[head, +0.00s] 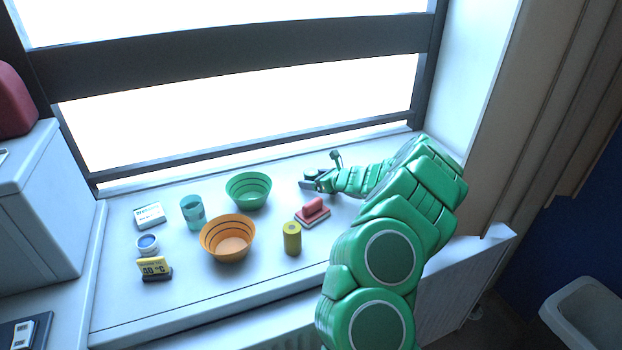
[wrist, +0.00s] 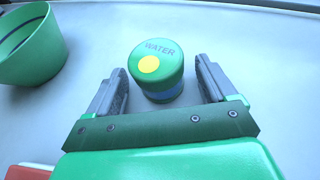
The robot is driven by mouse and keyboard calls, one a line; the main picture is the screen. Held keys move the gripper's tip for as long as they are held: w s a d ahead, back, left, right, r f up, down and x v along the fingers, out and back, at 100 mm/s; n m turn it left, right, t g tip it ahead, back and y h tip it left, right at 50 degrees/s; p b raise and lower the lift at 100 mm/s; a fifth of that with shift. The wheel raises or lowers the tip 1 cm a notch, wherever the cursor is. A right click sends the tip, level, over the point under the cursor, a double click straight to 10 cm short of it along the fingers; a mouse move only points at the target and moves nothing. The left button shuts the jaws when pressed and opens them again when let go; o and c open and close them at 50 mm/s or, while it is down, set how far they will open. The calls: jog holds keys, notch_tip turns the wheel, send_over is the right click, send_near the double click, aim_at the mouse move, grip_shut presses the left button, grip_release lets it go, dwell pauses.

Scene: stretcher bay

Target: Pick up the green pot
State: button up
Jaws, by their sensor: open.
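The green pot (wrist: 158,72) is a small round jar with a green lid marked WATER, a yellow dot and a blue band. It stands upright on the pale sill in the wrist view. My gripper (wrist: 162,68) is open, with one finger on each side of the pot and small gaps showing, so it is not gripped. In the head view my gripper (head: 309,182) is low over the sill at the right, near the window. I cannot clearly make out the pot there.
A green bowl (head: 248,190) stands left of my gripper. A red-topped block (head: 313,212) lies just in front. A yellow cylinder (head: 292,239), an orange bowl (head: 228,238) and a teal cup (head: 192,212) stand farther off. The window frame (head: 250,165) runs behind.

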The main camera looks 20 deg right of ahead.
jog(key=c, duration=1.1)
